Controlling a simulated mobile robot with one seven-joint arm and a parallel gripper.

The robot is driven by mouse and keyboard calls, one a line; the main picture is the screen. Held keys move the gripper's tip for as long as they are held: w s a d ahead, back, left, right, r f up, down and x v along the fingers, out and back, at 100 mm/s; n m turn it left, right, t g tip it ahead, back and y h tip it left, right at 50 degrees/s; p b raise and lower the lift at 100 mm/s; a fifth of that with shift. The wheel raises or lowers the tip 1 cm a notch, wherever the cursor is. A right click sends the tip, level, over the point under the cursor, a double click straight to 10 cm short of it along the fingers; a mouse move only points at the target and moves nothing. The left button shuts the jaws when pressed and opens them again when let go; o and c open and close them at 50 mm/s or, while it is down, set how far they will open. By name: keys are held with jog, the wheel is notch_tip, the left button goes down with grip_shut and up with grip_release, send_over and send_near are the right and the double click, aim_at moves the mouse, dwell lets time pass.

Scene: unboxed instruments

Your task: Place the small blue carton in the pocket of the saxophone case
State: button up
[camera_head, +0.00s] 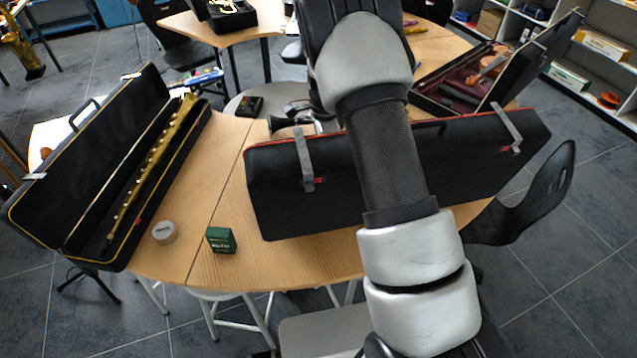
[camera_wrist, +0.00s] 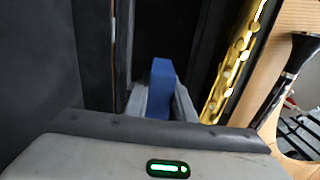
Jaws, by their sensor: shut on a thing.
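The blue carton (camera_wrist: 161,90) stands upright between the grey fingers of my gripper (camera_wrist: 160,102) in the wrist view. My gripper is shut on it. Behind the carton is the dark interior of the black saxophone case (camera_wrist: 92,50), with the gold saxophone (camera_wrist: 233,65) to the right. I cannot tell whether the carton touches the case or how high it is. In the head view the open case (camera_head: 55,205) lies at the left of the table, with the saxophone (camera_head: 150,165) inside. My gripper cannot be made out there.
A green carton (camera_head: 221,240) and a round grey tin (camera_head: 164,232) stand right of the case's near end. A closed black case (camera_head: 300,190) lies across the table, partly behind my arm. A black clarinet-like piece (camera_wrist: 298,58) shows at the right. Bare tabletop (camera_head: 220,170) separates the two cases.

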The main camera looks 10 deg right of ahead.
jog(key=shift+f, duration=3.6)
jog(key=shift+f, duration=0.25)
jog(key=o, duration=1.1)
jog(key=shift+r, duration=0.1)
jog(key=shift+c, duration=0.2)
notch_tip(320, 180, up, 12)
jog(key=shift+r, duration=0.15)
